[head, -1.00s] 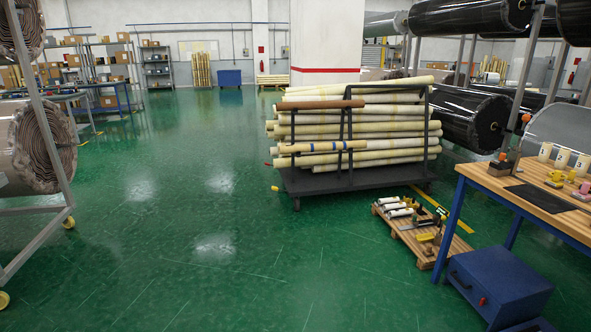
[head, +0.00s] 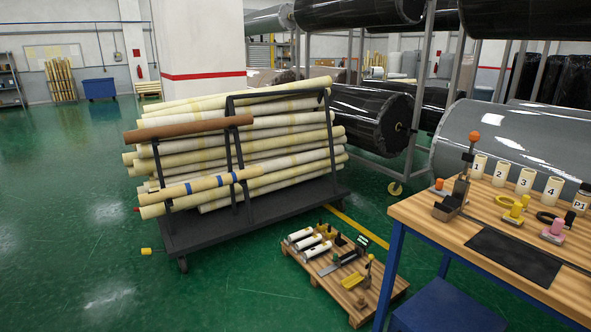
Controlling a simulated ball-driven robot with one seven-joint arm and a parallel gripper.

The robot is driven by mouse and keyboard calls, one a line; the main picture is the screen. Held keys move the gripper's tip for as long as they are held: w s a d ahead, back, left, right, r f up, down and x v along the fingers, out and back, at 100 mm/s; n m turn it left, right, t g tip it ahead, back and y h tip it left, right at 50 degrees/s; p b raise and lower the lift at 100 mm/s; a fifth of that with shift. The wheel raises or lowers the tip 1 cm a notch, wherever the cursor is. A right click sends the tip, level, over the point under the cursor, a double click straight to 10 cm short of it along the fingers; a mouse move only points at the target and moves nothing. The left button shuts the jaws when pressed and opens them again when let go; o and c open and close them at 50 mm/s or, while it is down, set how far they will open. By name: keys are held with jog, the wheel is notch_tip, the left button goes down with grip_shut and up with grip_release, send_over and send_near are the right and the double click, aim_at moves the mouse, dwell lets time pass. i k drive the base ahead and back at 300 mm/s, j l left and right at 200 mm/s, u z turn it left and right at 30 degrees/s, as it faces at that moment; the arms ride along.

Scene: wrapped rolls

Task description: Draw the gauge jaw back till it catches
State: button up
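I cannot tell for sure which thing is the gauge. On the workbench (head: 411,213), a dark metal fixture (head: 453,200) with an upright lever and orange knob (head: 473,136) stands at the left end. My gripper is in neither frame.
White rolls (head: 309,241) and a yellow tool (head: 356,279) lie on the pallet. A dark cart (head: 184,234) loaded with long rolls stands behind it. Numbered white cylinders (head: 500,173) line the bench, near a black mat (head: 515,257).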

aim_at(335, 260)
jog(key=i+l, duration=0.15)
jog(key=i, duration=1.25)
jog(key=i+l, duration=0.15)
jog(key=i, duration=1.3)
jog(key=l+z, duration=0.05)
